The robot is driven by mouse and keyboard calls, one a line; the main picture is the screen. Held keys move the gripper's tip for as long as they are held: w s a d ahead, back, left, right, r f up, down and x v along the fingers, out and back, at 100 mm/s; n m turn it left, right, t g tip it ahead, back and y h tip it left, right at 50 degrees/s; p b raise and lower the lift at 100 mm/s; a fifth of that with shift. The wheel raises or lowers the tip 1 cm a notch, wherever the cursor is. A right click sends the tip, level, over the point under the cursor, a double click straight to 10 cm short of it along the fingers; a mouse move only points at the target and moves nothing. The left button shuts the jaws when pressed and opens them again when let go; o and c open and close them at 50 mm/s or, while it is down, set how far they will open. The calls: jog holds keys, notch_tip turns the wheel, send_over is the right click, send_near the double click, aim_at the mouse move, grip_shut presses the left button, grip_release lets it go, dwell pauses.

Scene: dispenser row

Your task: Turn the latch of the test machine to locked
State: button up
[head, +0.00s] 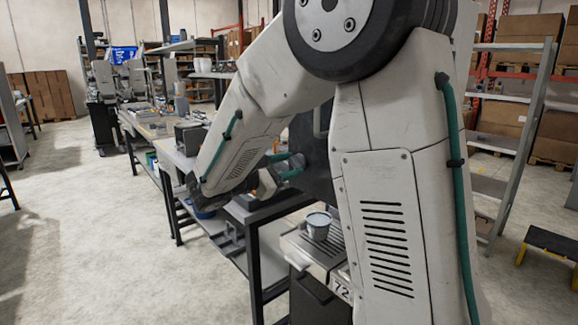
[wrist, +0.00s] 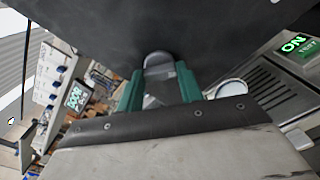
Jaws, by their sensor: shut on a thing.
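The test machine shows in the head view as a dark panel (head: 316,150), partly behind my arm. In the wrist view its dark face (wrist: 150,25) fills the top. A grey, round-ended piece, seemingly the latch (wrist: 158,62), stands out from that face. My gripper (wrist: 160,78) has its green fingers on either side of the latch and is shut on it. In the head view my gripper (head: 290,165) reaches the machine's left side; the latch cannot be made out there. Whether the latch is at locked cannot be told.
A metal cup (head: 318,224) stands on the slotted tray (head: 326,248) below the panel; it also shows in the wrist view (wrist: 232,88). A green-lit sign (wrist: 295,45) is at the right. A long workbench (head: 165,150) runs left; open floor (head: 75,225) lies beside it.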

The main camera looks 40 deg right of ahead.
jog(key=n, duration=0.3)
jog(key=shift+w+n, duration=0.1)
jog(key=shift+n, duration=2.1)
jog(key=shift+r, duration=0.1)
jog(key=o, duration=1)
jog(key=shift+a, duration=0.15)
jog(key=a, duration=0.7)
jog(key=shift+a, duration=0.35)
